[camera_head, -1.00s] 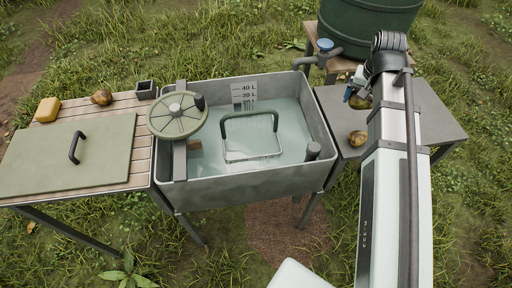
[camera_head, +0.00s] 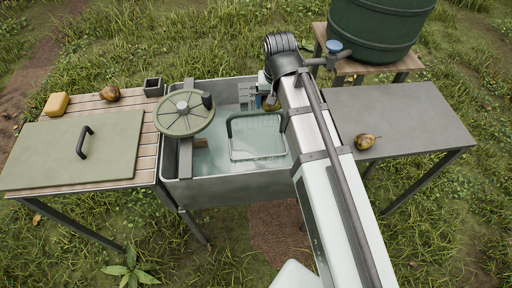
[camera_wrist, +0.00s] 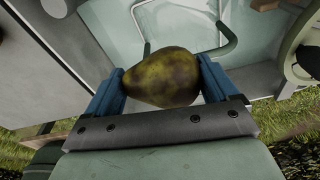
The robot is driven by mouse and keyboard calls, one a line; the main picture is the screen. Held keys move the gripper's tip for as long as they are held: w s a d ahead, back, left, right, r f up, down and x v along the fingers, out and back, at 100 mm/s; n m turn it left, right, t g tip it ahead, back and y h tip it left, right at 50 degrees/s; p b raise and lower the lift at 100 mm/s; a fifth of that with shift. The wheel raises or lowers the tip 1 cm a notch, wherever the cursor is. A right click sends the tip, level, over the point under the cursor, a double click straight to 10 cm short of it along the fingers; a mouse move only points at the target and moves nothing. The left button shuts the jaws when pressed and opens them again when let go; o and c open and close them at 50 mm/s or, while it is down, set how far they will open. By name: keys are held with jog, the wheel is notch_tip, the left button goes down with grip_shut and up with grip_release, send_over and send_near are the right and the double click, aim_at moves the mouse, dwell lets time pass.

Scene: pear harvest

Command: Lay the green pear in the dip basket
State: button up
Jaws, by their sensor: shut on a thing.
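My gripper (camera_wrist: 160,72) is shut on the green pear (camera_wrist: 162,78), a brown-mottled green fruit lying crosswise between the blue fingers. In the head view the pear (camera_head: 270,103) is mostly hidden by my arm, over the back right part of the water basin (camera_head: 228,190). The dip basket (camera_head: 231,137) has a dark tall handle and pale wire rim and sits in the basin water, left of my gripper. In the wrist view its handle (camera_wrist: 231,45) shows beyond the pear, which hides part of the basket.
A brown pear (camera_head: 366,142) lies on the grey side table (camera_head: 420,110) at right. The left slatted table holds a lid (camera_head: 50,150), a yellow block (camera_head: 57,103), another pear (camera_head: 110,93) and a small dark cup (camera_head: 153,87). A handwheel (camera_head: 184,113) overhangs the basin's left side.

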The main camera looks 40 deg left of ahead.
aim_at(264, 100)
jog(key=a, duration=0.2)
jog(key=s, duration=0.1)
jog(key=shift+a+f+n, duration=0.25)
jog(key=shift+a+n, duration=0.05)
jog(key=shift+a, duration=0.1)
jog(key=shift+n, duration=0.4)
jog(key=f, duration=0.9)
jog(key=a+f, duration=0.1)
jog(key=f, duration=0.8)
jog(key=w+f, duration=0.1)
jog(key=f, duration=0.9)
jog(key=shift+w+a, duration=0.1)
jog(key=shift+a, duration=0.1)
jog(key=shift+f, duration=0.55)
jog(key=o, duration=1)
jog(key=shift+r, duration=0.15)
jog(key=r, duration=0.8)
jog(key=s+d+r, duration=0.1)
jog(key=r, duration=0.4)
